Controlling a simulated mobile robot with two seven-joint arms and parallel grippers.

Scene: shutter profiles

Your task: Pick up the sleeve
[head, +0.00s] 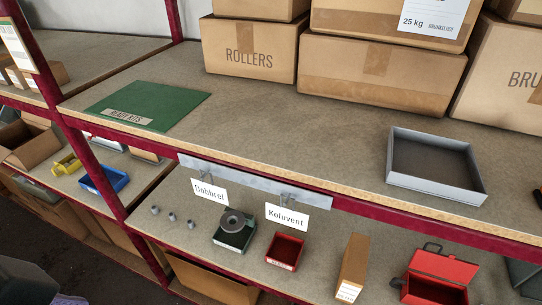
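Several small grey cylindrical pieces stand in a row on the lower shelf: a left one (155,210), a middle one (172,217) and a right one (191,225). They look like sleeves, but they are too small to tell in detail. A grey ring-shaped piece with a dark hole (233,221) sits in or on a dark green bin (233,239), below the "Dobbrel" label. No piece is clearly marked as the sleeve. Neither of my grippers shows in the head view.
The upper shelf (300,135) holds a green mat (165,98), a grey tray (437,185) and cartons (253,48). A red bin (285,252), a narrow carton (353,265) and an open red box (440,278) stand on the lower shelf. The upper shelf's middle is clear.

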